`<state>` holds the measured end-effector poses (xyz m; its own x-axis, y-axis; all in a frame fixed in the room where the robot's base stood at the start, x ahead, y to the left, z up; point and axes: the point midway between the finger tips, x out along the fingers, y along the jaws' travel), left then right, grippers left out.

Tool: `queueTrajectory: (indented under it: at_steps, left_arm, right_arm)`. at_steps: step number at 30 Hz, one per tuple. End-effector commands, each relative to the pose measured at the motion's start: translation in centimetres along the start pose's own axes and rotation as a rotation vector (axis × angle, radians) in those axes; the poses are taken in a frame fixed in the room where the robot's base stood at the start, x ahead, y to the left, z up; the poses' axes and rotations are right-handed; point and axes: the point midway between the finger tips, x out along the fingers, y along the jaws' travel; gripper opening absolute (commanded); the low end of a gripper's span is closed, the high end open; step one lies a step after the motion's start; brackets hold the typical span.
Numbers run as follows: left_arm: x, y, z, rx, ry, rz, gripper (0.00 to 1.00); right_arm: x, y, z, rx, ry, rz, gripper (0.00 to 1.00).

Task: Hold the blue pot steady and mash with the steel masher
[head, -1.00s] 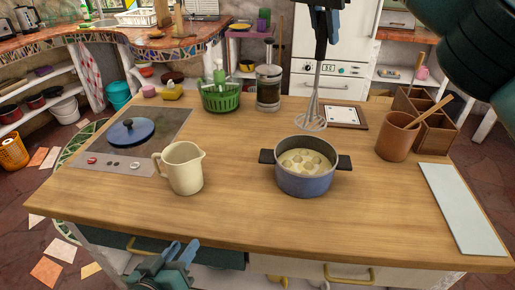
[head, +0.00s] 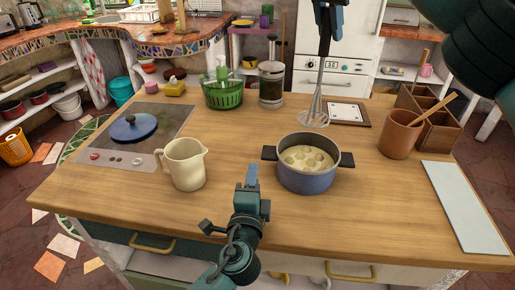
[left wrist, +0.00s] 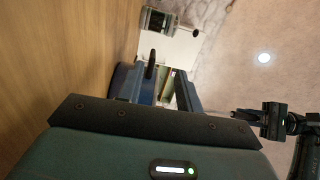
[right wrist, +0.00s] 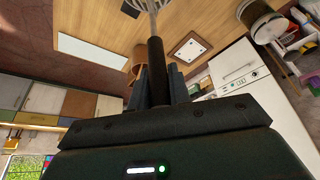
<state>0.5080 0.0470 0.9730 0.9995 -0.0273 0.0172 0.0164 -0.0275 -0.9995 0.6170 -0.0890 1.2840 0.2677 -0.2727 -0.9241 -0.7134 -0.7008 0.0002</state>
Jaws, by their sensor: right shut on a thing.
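The blue pot (head: 306,180) stands upright on the wooden counter, with pale lumpy food inside and dark handles left and right. My left gripper (head: 252,176) is left of and in front of it, open and apart from the pot's left handle (head: 269,153). The left wrist view shows the open fingers (left wrist: 160,92) with the pot (left wrist: 121,80) beyond them. My right gripper (head: 328,12) is shut on the steel masher (head: 314,108) by its dark handle (right wrist: 156,72). The masher hangs head down behind the pot, clear of the food.
A cream jug (head: 185,164) stands left of the pot. A brown crock (head: 399,136) with a wooden spoon and a pale board (head: 464,205) lie to the right. A hob (head: 128,140), green basket (head: 223,94) and glass press (head: 271,85) are further back. The counter's front middle is bare.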

Motion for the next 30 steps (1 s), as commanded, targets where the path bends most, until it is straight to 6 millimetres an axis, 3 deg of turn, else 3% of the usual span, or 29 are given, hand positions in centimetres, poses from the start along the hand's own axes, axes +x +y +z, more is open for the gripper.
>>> queueTrajectory:
  at_steps: [3, 7, 21, 30]
  left_arm:
    - [-0.8, 0.7, -1.0, 0.027, -0.001, 0.014, 0.35]
    - [0.0, 0.8, -1.2, 0.034, -0.001, 0.015, 0.35]
    - [8.4, 0.9, -1.1, 0.030, -0.002, 0.016, 0.35]
    - [10.8, 1.0, -1.1, 0.028, -0.001, 0.018, 0.35]
  right_arm:
    - [-0.1, 0.0, 0.0, 0.000, 0.001, -0.001, 0.00]
    - [-0.1, 0.0, 0.0, 0.000, 0.001, -0.001, 0.00]
    - [-0.1, 0.0, 0.0, 0.000, 0.001, -0.001, 0.00]
    - [-0.1, 0.0, 0.0, 0.000, 0.001, -0.001, 0.00]
